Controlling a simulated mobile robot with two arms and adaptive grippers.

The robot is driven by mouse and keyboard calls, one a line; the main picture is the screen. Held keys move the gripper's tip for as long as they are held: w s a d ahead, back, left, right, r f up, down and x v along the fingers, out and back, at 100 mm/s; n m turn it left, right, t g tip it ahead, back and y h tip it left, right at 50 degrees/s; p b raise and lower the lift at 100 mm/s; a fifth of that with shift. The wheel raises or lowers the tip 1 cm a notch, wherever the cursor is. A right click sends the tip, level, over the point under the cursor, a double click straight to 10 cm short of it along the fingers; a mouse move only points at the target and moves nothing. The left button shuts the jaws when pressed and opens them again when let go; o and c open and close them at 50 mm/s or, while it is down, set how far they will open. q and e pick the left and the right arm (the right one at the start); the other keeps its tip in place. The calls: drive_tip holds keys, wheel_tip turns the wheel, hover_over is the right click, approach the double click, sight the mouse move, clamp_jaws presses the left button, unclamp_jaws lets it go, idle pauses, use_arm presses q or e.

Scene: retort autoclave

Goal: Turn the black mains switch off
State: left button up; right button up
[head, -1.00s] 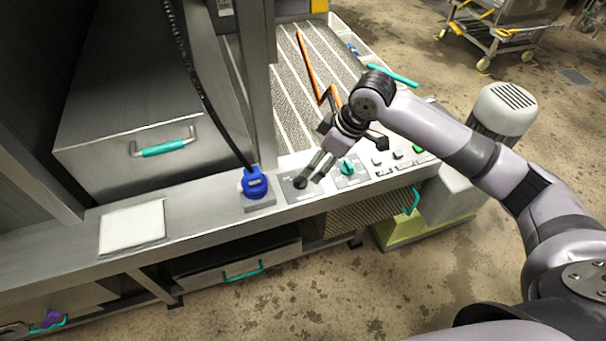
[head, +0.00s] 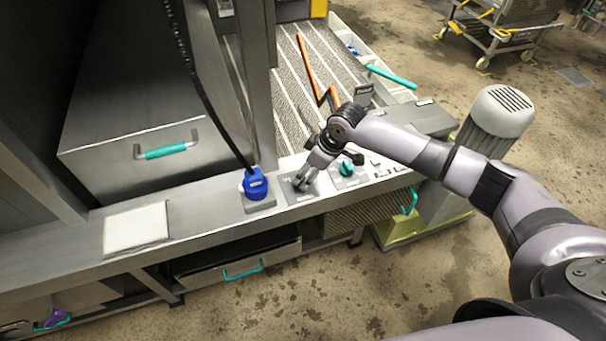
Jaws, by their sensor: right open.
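The black mains switch (head: 299,184) is a small dark knob on a grey plate in the head view, on the front ledge just right of the blue plug. My right gripper (head: 303,182) reaches down from the right with its fingers open, right at the switch. The fingers cover much of the switch; whether they touch it I cannot tell. My left gripper is not in view.
A blue plug (head: 255,183) with a black cable stands left of the switch. A teal knob (head: 347,168) sits close on the right. A white pad (head: 135,228) lies on the ledge at left. A grey motor (head: 497,118) stands at right.

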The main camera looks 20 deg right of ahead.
drive_tip(key=shift+x, duration=1.9)
drive_tip(key=shift+c, duration=0.4)
drive_tip(key=c, duration=1.1)
